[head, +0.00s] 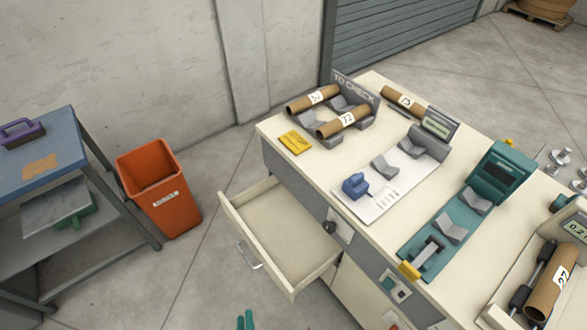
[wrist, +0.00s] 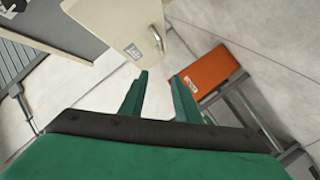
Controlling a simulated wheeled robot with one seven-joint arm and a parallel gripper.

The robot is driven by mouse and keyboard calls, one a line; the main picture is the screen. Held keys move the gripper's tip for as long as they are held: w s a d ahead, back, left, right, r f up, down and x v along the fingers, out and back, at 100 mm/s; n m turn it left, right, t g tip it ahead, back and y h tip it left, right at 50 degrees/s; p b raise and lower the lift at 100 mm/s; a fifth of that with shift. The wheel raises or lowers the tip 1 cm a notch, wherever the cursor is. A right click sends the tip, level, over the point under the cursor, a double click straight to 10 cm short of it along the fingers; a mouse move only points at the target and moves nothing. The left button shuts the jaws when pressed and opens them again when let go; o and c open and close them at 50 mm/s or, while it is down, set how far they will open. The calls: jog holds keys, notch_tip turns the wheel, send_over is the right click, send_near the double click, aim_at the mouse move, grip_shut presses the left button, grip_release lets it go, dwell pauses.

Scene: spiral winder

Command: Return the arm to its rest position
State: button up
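My gripper (wrist: 160,88) shows in the wrist view with its two green fingers apart and nothing between them. In the head view only its green fingertips (head: 245,319) show at the bottom edge, in front of the open drawer and over the floor. The rest of my arm is out of that view. The gripper touches nothing that I can see.
An open, empty drawer (head: 281,238) juts from the workbench (head: 400,110), which bears tubes and fixtures. An orange bin (head: 160,190) stands left of it, beside a blue-topped cart (head: 60,140). Bare floor (head: 200,280) lies between cart and drawer.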

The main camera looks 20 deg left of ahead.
jog(key=s+d+r+m+t+h, duration=0.1)
jog(key=s+d+r+m+h, duration=0.1)
jog(key=d+r+m, duration=0.5)
jog(key=s+d+r+m+h, duration=0.2)
jog(key=d+r+m+h, duration=0.3)
jog(key=d+r, duration=1.1)
notch_tip(320, 180, up, 8)
jog(key=m, duration=0.3)
jog(key=shift+s+r+t+h, duration=0.15)
jog(key=shift+s+t+h, duration=0.15)
jog(key=shift+s+t, duration=0.1)
jog(key=shift+d, duration=0.1)
